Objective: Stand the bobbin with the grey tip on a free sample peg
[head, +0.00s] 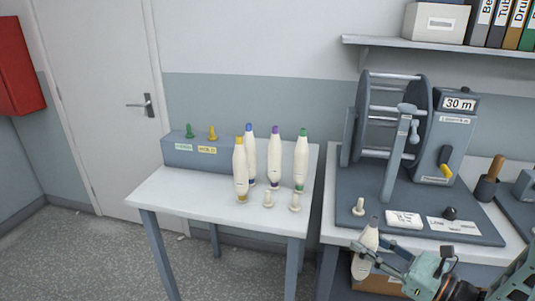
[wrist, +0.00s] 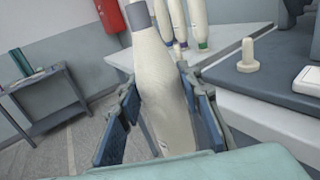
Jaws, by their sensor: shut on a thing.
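My gripper (head: 372,249) is at the lower right, beside the front edge of the right bench. It is shut on the grey-tipped bobbin (head: 366,241), a white tapered body. In the wrist view the bobbin (wrist: 163,88) stands between the fingers (wrist: 160,125), tip up and slightly tilted. On the white table (head: 175,190), two short pale sample pegs, left (head: 268,199) and right (head: 295,202), stand bare in the front row.
A winding machine (head: 390,115) on a dark base fills the right bench, with a bare pale peg (head: 358,206) near its front left; that peg also shows in the wrist view (wrist: 246,57). A grey box (head: 180,155) with green and yellow knobs stands on the table's back left. A narrow gap separates table and bench.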

